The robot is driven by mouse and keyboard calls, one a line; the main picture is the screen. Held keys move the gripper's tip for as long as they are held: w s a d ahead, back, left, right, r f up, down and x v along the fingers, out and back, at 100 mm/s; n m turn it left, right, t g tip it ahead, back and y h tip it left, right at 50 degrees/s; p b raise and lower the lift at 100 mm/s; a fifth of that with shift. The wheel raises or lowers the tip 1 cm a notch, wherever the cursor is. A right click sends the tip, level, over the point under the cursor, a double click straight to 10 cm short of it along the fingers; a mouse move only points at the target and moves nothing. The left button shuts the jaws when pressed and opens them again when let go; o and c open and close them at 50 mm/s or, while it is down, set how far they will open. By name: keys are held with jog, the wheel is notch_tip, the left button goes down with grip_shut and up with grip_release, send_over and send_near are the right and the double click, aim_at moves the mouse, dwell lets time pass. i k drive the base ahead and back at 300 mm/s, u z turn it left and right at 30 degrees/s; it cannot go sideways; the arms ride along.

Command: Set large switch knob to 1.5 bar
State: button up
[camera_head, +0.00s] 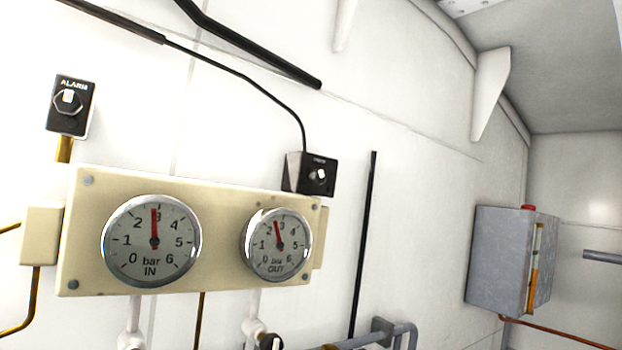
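A round gauge marked "bar IN" (151,241) is on the left of a cream panel (222,212). Its red needle points almost straight up, at about 3. A smaller-looking gauge marked "bar OUT" (277,245) is on the right, with its red needle a little below 3. A black box labelled ALARM (70,105) has a pale knob (68,99) at upper left. A second dark box (312,174) has a small white knob (321,175); its label is too small to read. I cannot tell which knob is the large switch knob. My gripper is not in view.
Below the panel are white valve-like fittings (131,330) and a dark-tipped one (267,341), cut by the frame's edge. Grey pipes (395,333) are at bottom centre. A grey metal box (496,255) is on the right.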

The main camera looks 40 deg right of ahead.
aim_at(316, 176)
jog(key=k, duration=1.15)
jog(key=z, duration=0.6)
jog(key=i, duration=1.8)
jog(key=u, duration=0.55)
